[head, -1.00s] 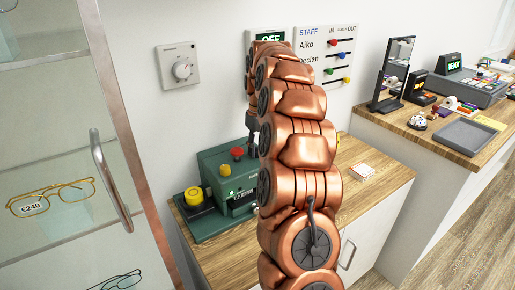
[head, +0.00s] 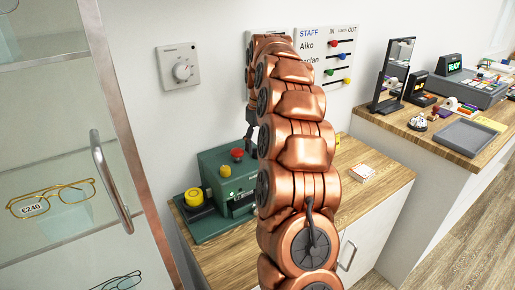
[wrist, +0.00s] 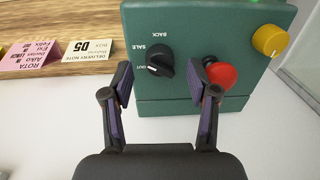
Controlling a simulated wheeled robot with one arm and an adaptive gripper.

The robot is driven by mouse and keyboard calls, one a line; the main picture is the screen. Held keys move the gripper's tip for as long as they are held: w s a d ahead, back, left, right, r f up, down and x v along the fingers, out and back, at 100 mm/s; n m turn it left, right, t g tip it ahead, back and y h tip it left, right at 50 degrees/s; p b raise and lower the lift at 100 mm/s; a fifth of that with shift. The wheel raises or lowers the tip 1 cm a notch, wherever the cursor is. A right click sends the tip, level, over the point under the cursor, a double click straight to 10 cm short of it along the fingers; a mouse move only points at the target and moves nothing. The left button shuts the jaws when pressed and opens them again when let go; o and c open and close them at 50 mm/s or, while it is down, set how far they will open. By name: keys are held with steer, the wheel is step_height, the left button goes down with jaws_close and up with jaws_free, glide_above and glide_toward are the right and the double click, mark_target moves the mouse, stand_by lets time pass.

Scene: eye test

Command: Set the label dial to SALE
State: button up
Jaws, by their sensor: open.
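The label dial (wrist: 160,63) is a black knob on the green machine (wrist: 200,20), with BACK, SALE and OUT printed around it in the wrist view. Its pale mark appears to point towards OUT. My gripper (wrist: 167,82) is open, one finger on each side below the dial, with nothing between the fingers. I cannot tell how far the fingertips are from the panel. In the head view the green machine (head: 215,172) stands on the wooden counter. My arm hides the dial there and most of my gripper.
A red button (wrist: 222,75) sits right beside the dial, close to the right finger. A yellow knob (wrist: 268,40) is farther right. A glass cabinet (head: 70,150) stands left of the machine in the head view.

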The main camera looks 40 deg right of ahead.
step_height(320, 180, up, 5)
steer(key=shift+d+f, duration=0.15)
steer(key=shift+f, duration=0.05)
steer(key=shift+r, duration=0.45)
stand_by(0.3)
